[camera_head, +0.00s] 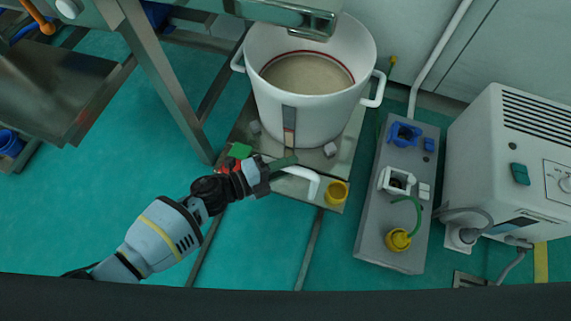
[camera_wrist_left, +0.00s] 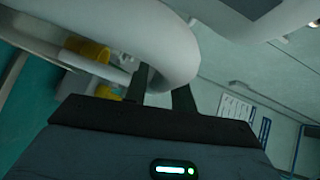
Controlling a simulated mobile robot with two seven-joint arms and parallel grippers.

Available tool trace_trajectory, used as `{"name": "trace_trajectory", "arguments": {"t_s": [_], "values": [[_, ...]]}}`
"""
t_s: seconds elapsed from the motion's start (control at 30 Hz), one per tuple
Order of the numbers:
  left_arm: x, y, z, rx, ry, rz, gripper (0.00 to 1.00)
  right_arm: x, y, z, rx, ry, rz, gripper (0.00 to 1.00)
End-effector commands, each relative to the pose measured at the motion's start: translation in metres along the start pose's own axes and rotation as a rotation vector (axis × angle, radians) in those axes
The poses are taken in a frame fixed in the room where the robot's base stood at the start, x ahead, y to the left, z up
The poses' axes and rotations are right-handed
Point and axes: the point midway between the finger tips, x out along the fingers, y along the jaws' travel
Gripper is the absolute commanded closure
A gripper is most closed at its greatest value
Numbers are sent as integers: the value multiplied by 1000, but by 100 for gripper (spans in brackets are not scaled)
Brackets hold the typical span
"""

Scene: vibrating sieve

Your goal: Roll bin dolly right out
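A metal bin dolly (camera_head: 342,160) carries a large white bin (camera_head: 300,112) with grey-brown material in it. A white bent handle (camera_head: 314,182) sticks out at the dolly's front. My left gripper (camera_head: 283,163) is at this handle, low in front of the bin. In the left wrist view, the white tube (camera_wrist_left: 165,45) curves across my two dark fingers (camera_wrist_left: 163,85) and hides part of them. The fingers stand apart there, but I cannot tell whether they press on the tube. My right gripper does not show.
A yellow cup-like part (camera_head: 336,193) sits at the dolly's front right corner. A grey control box (camera_head: 385,225) and a white cabinet (camera_head: 500,150) stand to the right. A metal frame leg (camera_head: 165,80) stands left of the bin. Green floor (camera_head: 90,200) is open at left.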

Motion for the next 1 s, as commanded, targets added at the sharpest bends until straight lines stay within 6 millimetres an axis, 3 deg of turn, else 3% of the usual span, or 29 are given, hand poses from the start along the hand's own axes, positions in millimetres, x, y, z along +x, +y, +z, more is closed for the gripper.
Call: {"name": "trace_trajectory", "arguments": {"t_s": [0.03,0.2,0.57,0.77,1.0], "values": [[0,0,0,0,0,0,81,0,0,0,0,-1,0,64],[0,0,0,0,0,0,100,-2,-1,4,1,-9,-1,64],[-5,1,-4,-1,0,0,100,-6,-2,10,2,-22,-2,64],[-24,6,-24,-4,0,2,100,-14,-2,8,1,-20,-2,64],[-66,16,-66,-4,1,2,100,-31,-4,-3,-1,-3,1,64]]}}
